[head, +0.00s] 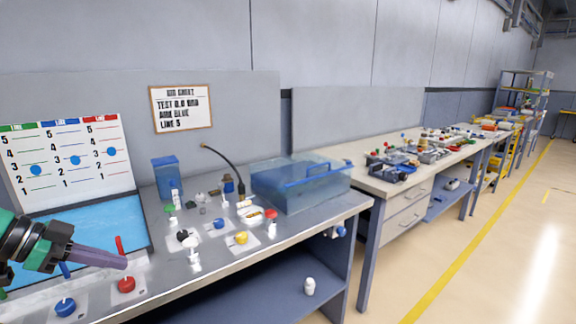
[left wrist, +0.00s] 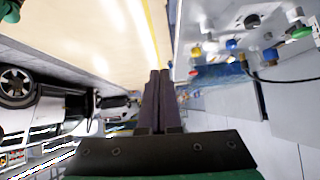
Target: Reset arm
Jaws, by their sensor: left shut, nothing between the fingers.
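My left gripper (head: 118,262) comes in from the left edge of the head view, above the front left of the grey workbench (head: 300,228). Its fingers are together with nothing between them, pointing right. In the left wrist view the two dark fingers (left wrist: 158,88) lie side by side, closed, over the pale floor (left wrist: 100,35). A red knob (head: 127,285) and a blue knob (head: 65,307) stand on the bench close below the gripper. My right gripper is in neither view.
A blue clear bin (head: 300,185) stands at the bench's right end. A level chart (head: 70,160) stands at the left. The floor (head: 500,250) at right is clear.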

